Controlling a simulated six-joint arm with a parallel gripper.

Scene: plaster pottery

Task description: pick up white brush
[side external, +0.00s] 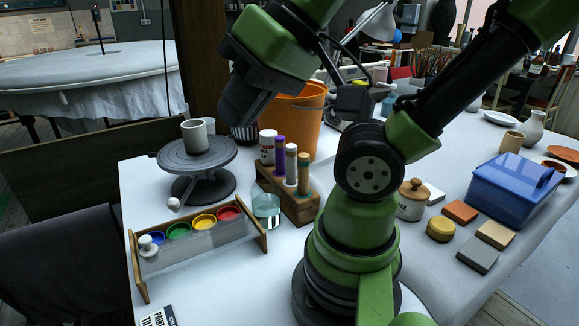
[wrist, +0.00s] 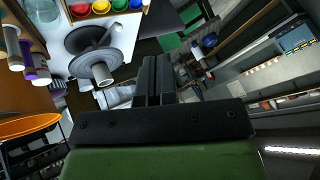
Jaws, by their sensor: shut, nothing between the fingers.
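The white brush looks to be the pale upright cylinder (side external: 291,165) in the wooden holder (side external: 299,208) at the middle of the white table. It stands between a purple one (side external: 280,155) and a tan-topped one (side external: 303,175). My gripper (side external: 233,112) is high above the table, up and left of the holder, and apart from it. In the wrist view its dark fingers (wrist: 156,80) are together with nothing between them. The upright cylinders show at the left edge there, and I cannot tell surely which is the white one.
An orange bucket (side external: 295,118) stands behind the holder. A turntable (side external: 197,155) with a pale cup (side external: 194,136) is to the left. A glass jar (side external: 266,209) and a rack of paint pots (side external: 195,250) stand near. A blue box (side external: 515,190) is at right.

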